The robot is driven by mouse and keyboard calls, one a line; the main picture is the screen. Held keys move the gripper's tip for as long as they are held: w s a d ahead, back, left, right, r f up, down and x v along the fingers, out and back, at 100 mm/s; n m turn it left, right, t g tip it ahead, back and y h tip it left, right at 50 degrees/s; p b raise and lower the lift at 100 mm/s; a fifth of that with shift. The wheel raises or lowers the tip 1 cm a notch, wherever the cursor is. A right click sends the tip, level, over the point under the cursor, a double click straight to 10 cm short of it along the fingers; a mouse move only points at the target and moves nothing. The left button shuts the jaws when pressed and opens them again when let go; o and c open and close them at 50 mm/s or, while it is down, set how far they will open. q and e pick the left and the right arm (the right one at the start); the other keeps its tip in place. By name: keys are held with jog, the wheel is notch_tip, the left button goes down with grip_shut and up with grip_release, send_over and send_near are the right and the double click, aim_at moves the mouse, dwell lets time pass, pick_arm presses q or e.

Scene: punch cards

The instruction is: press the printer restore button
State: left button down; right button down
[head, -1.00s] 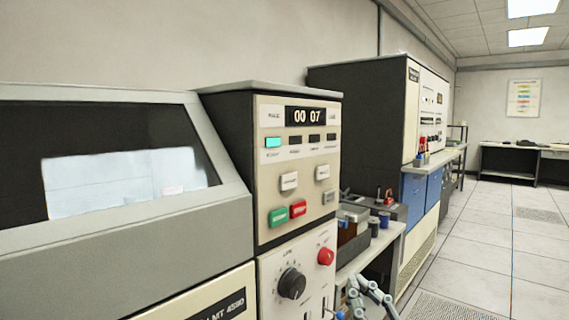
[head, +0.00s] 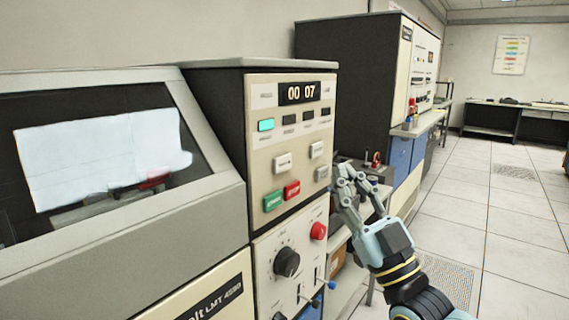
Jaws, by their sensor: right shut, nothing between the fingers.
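The printer's cream control panel (head: 262,180) faces me, with a counter (head: 300,93) reading 00 07 and a lit cyan lamp (head: 266,125). Below are a left white button (head: 283,163), an upper right white button (head: 317,150), a small grey button (head: 322,173), a green button (head: 273,202) and a red button (head: 292,190). The labels are too small to read, so I cannot tell which is restore. My right gripper (head: 345,176) is shut and empty, just right of the panel's edge near the grey button; contact cannot be told. My left gripper is not in view.
Below the panel are a black knob (head: 286,262), a red round knob (head: 318,231) and small levers. The printer's sloped window (head: 90,165) is at left. A dark cabinet (head: 345,90) and a bench stand behind. The tiled floor (head: 470,190) at right is clear.

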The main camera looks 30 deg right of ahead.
aim_at(283, 163)
jog(key=w+a+b, duration=0.3)
jog(key=w, duration=0.5)
jog(key=shift+a+b, duration=0.15)
jog(key=shift+b, duration=0.25)
jog(key=shift+w, duration=0.1)
dwell(1.0)
jog(key=shift+w+a, duration=0.15)
jog(key=shift+w, duration=0.1)
jog(key=shift+w+a+b, duration=0.15)
jog(key=shift+w+b, duration=0.2)
dwell(0.7)
dwell(0.3)
jog(key=shift+s+d+p, duration=0.3)
jog(key=shift+s+p, duration=0.15)
jog(key=shift+s, duration=0.35)
